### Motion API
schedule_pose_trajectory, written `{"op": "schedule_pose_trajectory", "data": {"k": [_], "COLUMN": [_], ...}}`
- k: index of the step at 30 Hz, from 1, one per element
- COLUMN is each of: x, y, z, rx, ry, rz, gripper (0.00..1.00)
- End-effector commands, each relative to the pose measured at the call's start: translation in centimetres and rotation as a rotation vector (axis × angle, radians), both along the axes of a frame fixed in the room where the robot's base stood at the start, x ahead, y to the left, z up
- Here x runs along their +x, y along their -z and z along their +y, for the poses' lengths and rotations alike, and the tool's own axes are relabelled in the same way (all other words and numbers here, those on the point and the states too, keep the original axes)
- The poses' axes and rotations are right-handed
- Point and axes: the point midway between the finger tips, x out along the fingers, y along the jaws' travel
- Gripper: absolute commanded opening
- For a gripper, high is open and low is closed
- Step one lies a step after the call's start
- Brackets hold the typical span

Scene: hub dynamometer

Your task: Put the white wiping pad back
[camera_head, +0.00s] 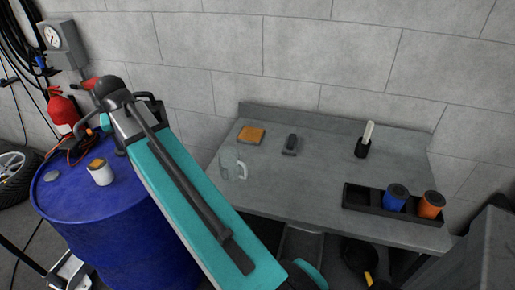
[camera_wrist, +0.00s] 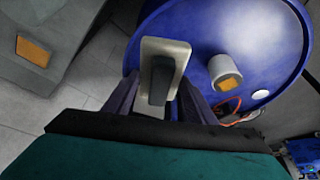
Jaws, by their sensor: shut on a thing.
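The white wiping pad (camera_wrist: 165,46) is a pale rectangular plate with a dark grip block on it. It shows in the wrist view over the edge of the blue drum's top. My gripper (camera_wrist: 161,82) is shut on its dark grip. I cannot tell how high the pad is above the drum. In the head view my arm reaches over to the drum, and the pad and fingertips are hidden or not clear.
The grey bench (camera_head: 290,190) holds an orange pad (camera_head: 251,134), dark block (camera_head: 291,144), clear mug (camera_head: 232,164), white-handled tool (camera_head: 365,140) and black tray (camera_head: 365,202). The bench's middle is clear.

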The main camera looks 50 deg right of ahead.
Motion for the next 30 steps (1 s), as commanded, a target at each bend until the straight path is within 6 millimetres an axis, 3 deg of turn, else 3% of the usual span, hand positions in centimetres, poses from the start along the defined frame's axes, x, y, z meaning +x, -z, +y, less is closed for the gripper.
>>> {"op": "schedule_pose_trajectory", "data": {"k": [3,12,30], "x": [-1.6,-5.7,-16.4], "y": [0.6,1.3,2.9], "z": [-3.9,-12.3,-26.2], "rx": [0.0,-0.001,-0.002], "ry": [0.106,0.331,0.711], "rz": [-0.001,-0.002,-0.002], "gripper": [0.3,0.3,0.3]}}
